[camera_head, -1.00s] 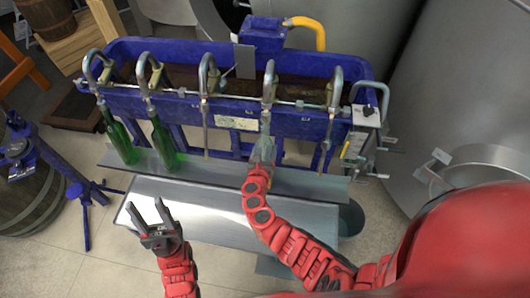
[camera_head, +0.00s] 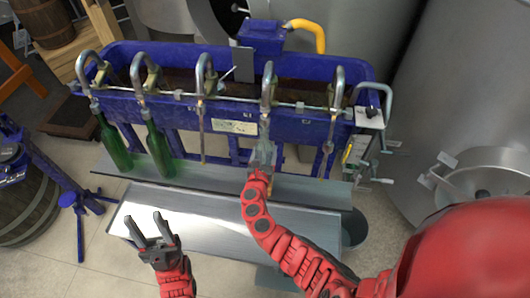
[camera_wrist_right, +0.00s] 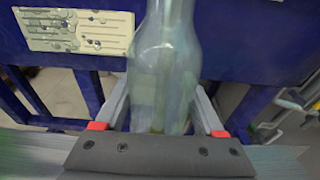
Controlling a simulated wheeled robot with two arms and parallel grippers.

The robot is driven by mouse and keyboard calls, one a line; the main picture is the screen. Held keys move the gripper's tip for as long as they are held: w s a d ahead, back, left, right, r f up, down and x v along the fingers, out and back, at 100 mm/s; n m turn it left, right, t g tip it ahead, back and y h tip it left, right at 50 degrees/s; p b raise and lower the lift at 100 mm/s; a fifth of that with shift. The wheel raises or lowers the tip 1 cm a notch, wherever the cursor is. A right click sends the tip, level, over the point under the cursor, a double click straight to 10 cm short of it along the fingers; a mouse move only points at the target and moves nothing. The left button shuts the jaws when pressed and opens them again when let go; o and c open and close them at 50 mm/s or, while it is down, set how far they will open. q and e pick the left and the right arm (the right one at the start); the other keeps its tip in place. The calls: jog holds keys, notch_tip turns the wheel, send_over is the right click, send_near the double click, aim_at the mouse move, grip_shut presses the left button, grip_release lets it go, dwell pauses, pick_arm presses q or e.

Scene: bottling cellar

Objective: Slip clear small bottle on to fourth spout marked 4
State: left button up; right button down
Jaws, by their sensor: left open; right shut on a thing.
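The clear small bottle (camera_wrist_right: 166,75) is upright in the right wrist view, between the fingers of my right gripper (camera_wrist_right: 160,118), which is shut on it. In the head view the bottle (camera_head: 264,146) and right gripper (camera_head: 262,162) are below the fourth spout (camera_head: 267,92), counted from the left. The bottle's neck lines up with that spout, but I cannot tell whether the spout's tip is inside it. The bottle's mouth is cut off in the wrist view. My left gripper (camera_head: 151,231) is open and empty, over the front metal plate (camera_head: 225,212).
Green bottles hang on the first (camera_head: 114,148) and second (camera_head: 158,147) spouts. The third (camera_head: 203,130) and fifth (camera_head: 332,125) spouts are bare. The blue filler trough (camera_head: 320,112) stands behind the bottle. A metal shelf (camera_head: 215,178) runs below the spouts.

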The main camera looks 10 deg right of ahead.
jog(key=shift+s+f+b, duration=0.1)
jog(key=shift+f+b, duration=0.75)
jog(key=shift+f, duration=0.1)
dwell(0.6)
grip_release()
